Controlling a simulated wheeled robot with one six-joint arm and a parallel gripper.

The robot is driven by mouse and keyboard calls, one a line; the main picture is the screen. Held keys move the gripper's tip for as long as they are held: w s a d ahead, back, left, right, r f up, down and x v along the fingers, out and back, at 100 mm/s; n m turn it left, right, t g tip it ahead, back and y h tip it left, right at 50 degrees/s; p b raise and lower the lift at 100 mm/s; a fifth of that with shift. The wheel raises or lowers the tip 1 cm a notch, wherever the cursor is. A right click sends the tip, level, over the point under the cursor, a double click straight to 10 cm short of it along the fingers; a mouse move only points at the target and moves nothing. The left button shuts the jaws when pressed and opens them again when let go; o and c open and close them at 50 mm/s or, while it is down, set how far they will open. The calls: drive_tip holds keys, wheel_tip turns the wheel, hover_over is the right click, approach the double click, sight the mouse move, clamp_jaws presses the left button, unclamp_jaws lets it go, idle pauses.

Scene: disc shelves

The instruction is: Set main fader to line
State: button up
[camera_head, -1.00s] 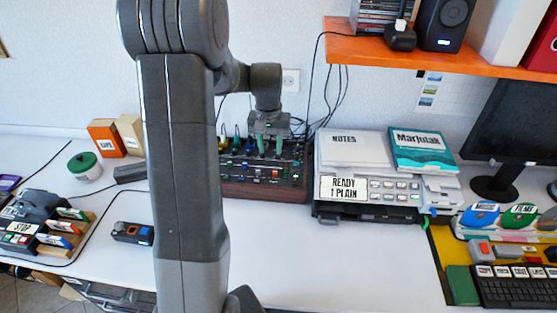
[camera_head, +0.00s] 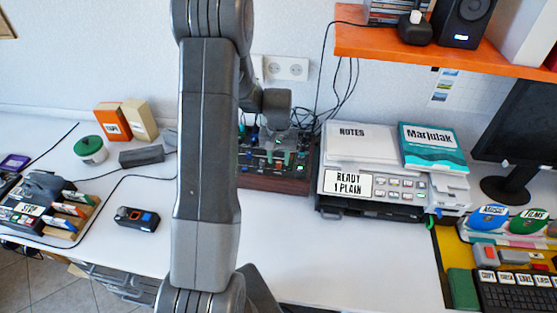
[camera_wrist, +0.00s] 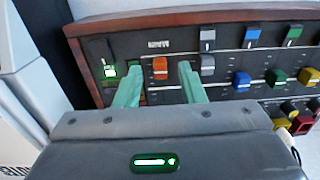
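The mixer (camera_head: 300,184) with a reddish-brown wooden frame stands at the back of the desk; its frame also shows in the wrist view (camera_wrist: 240,13). In the wrist view, an orange fader cap (camera_wrist: 160,66) sits below a small white label that I take for the main fader's label. My gripper (camera_wrist: 160,70) is open, with one teal finger on each side of the orange cap. I cannot tell whether the fingers touch it. The track's lower part is partly hidden by my gripper. In the head view my gripper (camera_head: 275,151) is over the mixer, partly behind my arm.
Blue, green and yellow knobs (camera_wrist: 242,80) crowd the panel to the right in the wrist view. A grey machine labelled READY 1 PLAIN (camera_head: 330,202) stands right beside the mixer. An orange shelf (camera_head: 400,46) hangs above.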

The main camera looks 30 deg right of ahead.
drive_tip(key=shift+f, duration=1.05)
clamp_jaws()
drive_tip(key=shift+w+d, duration=1.3)
drive_tip(key=shift+w, duration=0.2)
unclamp_jaws()
wheel_tip(320, 180, up, 14)
drive_tip(key=b, duration=0.1)
drive_tip(key=shift+b, duration=0.4)
